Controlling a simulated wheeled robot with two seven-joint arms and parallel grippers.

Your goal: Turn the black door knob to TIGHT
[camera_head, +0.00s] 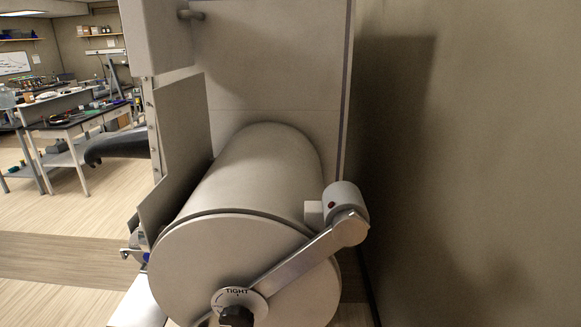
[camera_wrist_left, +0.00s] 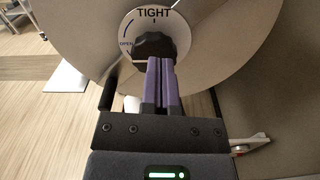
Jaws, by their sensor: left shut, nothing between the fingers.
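The black door knob (camera_head: 236,316) sits at the centre of a round white label (camera_head: 258,303) on the round door (camera_head: 190,265), cut by the bottom edge of the head view. The wrist view shows the knob (camera_wrist_left: 152,45) with TIGHT printed above it and OPEN to its left. Which way the knob points is unclear. My left gripper (camera_wrist_left: 161,62) has purple fingers, shut together and empty. Their tips overlap the lower right of the knob in the wrist view; whether they touch it I cannot tell. My right gripper is in neither view.
A metal bar (camera_head: 305,256) crosses the door up to a hinge block (camera_head: 345,200) at the right. A wall (camera_head: 465,160) stands close on the right.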

